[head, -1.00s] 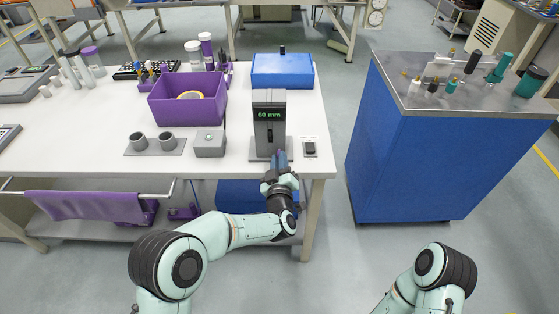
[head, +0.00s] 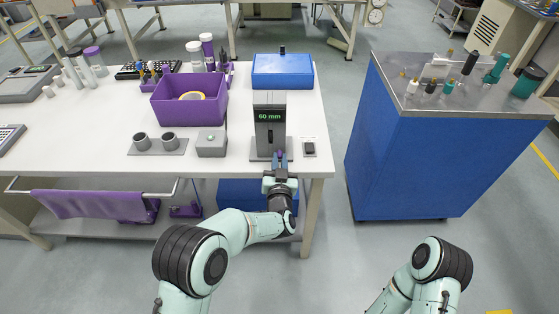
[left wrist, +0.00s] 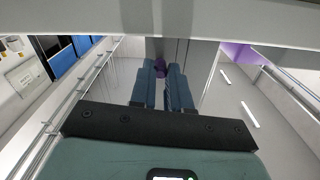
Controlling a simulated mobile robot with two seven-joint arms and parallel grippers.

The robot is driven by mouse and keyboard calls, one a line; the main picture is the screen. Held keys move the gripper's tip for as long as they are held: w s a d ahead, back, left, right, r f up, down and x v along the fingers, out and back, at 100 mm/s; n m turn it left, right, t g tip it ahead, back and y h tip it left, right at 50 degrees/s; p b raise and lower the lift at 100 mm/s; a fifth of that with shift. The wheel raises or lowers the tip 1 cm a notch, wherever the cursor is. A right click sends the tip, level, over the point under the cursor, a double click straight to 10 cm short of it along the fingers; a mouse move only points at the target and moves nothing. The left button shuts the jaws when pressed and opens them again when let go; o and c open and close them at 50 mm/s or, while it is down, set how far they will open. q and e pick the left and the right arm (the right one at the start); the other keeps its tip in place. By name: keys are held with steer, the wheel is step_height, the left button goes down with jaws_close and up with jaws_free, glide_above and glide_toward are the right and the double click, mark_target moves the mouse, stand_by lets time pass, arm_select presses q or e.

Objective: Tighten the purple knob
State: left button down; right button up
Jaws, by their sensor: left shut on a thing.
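The purple knob (left wrist: 160,68) shows between the fingertips in the left wrist view, mostly covered by the fingers. It sits at the lower front of the grey device (head: 270,128), whose display reads "60 mm". My left gripper (head: 279,160) is at the front of this device, at the table's front edge, with its fingers shut on the knob. It also shows in the left wrist view (left wrist: 162,75). My right gripper is out of view; only part of my right arm shows at the bottom right of the head view.
A small dark switch (head: 309,148) lies right of the device and a grey box (head: 211,145) stands left of it. A purple bin (head: 190,112) and a blue box (head: 283,77) stand behind. A blue cabinet (head: 440,165) is to the right, past a floor gap.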

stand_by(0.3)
arm_select(q)
steer(key=c, duration=1.1)
jaws_free()
steer(key=shift+s, duration=0.1)
steer(key=s, duration=1.3)
steer(key=shift+s, duration=0.1)
